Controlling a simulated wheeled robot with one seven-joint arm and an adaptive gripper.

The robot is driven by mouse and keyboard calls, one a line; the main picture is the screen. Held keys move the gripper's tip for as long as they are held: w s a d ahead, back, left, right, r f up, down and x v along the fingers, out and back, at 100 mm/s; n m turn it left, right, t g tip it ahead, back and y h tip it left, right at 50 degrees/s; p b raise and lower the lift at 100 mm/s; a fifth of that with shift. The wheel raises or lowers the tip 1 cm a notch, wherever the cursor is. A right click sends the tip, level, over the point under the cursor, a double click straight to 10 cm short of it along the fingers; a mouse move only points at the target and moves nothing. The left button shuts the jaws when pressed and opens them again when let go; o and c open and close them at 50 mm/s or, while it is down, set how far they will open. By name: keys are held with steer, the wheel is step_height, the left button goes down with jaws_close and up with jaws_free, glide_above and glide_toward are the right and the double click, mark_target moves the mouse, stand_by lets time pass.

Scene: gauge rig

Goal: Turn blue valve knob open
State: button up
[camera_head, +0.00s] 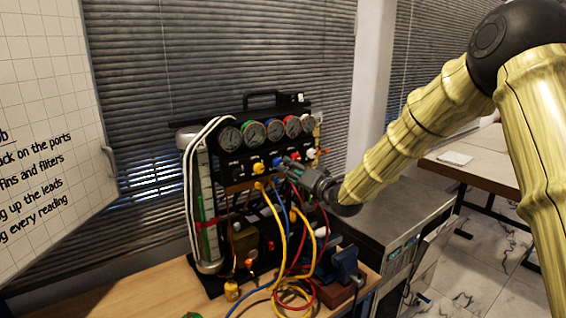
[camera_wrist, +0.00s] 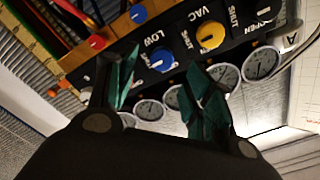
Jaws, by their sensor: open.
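The blue valve knob (camera_wrist: 158,58) is on the dark panel beside the upside-down label LOW in the wrist view. In the head view the blue knob (camera_head: 278,160) shows under the row of gauges, partly behind my gripper (camera_head: 287,166). In the wrist view my gripper (camera_wrist: 162,70) is open, with its green-lined fingers to either side of the blue knob. I cannot tell whether either finger touches it. Nothing is held. The pointer direction of the knob is hard to make out.
Gauges (camera_head: 252,132) line the rig's top. Yellow, blue and red hoses (camera_head: 281,240) hang below my gripper. A grey cabinet (camera_head: 390,235) stands right.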

mark_target(278, 163)
steer(key=shift+p+x, duration=0.85)
steer(key=shift+x, duration=1.7)
steer(key=shift+s+a+r, duration=0.1)
steer(key=c, duration=1)
